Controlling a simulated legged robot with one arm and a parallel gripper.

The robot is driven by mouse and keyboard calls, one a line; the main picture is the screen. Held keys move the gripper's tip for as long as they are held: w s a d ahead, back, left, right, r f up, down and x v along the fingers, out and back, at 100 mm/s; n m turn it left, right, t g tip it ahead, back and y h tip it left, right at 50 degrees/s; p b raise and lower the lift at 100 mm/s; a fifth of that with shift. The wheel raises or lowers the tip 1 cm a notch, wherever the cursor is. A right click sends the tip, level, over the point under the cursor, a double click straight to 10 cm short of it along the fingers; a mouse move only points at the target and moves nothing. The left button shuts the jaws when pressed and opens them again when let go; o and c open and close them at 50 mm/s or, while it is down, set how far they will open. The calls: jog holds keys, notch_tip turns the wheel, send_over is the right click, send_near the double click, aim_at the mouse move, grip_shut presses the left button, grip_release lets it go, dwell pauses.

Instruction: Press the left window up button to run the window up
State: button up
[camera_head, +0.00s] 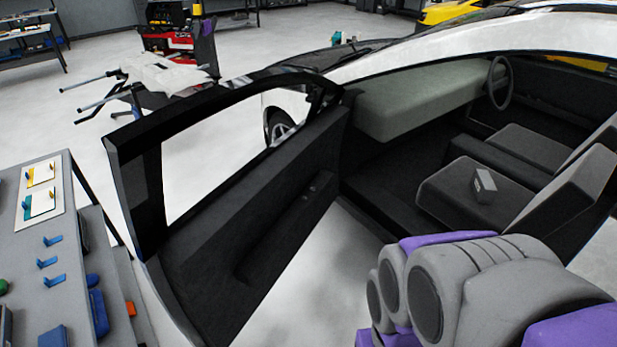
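The open car door (225,245) stands in the middle of the view, black inside, with its window opening (215,160) above the panel. I see the floor through this opening, and I cannot tell where the glass is. Small window buttons (314,190) sit on the upper armrest of the door panel, too small to tell apart. My grey and purple arm fills the lower right, to the right of the door and apart from it. My gripper is not in view.
A grey workbench (90,225) with blue holders and cards stands at the left, near the door's outer edge. The car seat (470,195) carries a small grey box (484,184). Floor (325,265) shows between door and car body.

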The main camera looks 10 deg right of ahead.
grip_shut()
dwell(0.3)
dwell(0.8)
